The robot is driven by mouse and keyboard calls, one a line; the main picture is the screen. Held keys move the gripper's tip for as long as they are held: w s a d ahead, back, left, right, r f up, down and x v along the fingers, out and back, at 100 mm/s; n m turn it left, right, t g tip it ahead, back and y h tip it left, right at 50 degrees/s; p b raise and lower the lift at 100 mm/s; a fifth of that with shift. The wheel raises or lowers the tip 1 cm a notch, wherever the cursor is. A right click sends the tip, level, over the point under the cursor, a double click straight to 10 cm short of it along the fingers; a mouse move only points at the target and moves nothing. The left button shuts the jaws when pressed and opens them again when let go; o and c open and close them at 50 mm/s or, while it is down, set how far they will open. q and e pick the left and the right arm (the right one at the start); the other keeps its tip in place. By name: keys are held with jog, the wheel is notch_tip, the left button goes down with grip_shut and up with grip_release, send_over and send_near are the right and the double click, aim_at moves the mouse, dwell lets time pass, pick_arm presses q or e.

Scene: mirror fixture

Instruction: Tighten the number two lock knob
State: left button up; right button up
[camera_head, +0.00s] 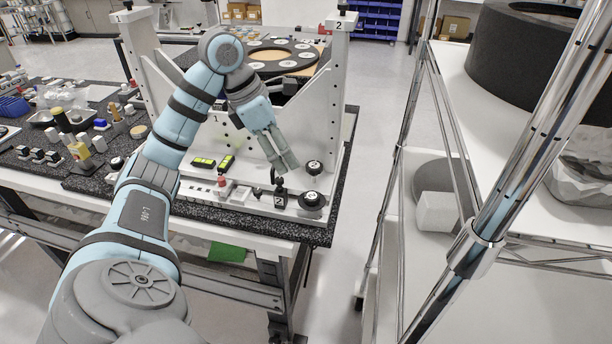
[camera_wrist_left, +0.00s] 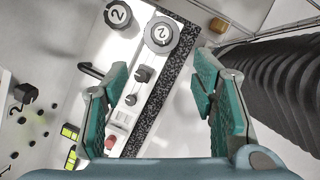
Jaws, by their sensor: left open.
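Several black parts marked 2 are in view, and I cannot tell for certain which is the lock knob. A round black knob (camera_head: 314,167) and a larger one (camera_head: 311,200) sit on the fixture base at the right. In the left wrist view they are the knob at the top (camera_wrist_left: 118,13) and the bigger knob beside it (camera_wrist_left: 161,33). Another black knob marked 2 (camera_wrist_left: 25,93) is at the left there. My left gripper (camera_head: 284,169) is open and empty, pointing down above the base near the knobs; its fingers (camera_wrist_left: 160,85) are spread apart. My right gripper is not in view.
White fixture uprights (camera_head: 336,90) stand beside my left arm. A red button (camera_head: 221,183) and yellow levels (camera_head: 227,163) lie left of the knobs. Small parts crowd the table's left. A metal rack (camera_head: 480,240) stands right, beyond a floor gap.

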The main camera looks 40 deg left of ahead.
pick_arm(q)
jog(key=b, duration=0.4)
send_over(311, 196)
jog(key=s+a, duration=0.2)
notch_tip(311, 196, down, 8)
jog(key=x, duration=0.5)
jog(key=shift+d, duration=0.25)
jog(key=shift+r, duration=0.1)
jog(key=c, duration=1.1)
jog(key=shift+c, duration=0.2)
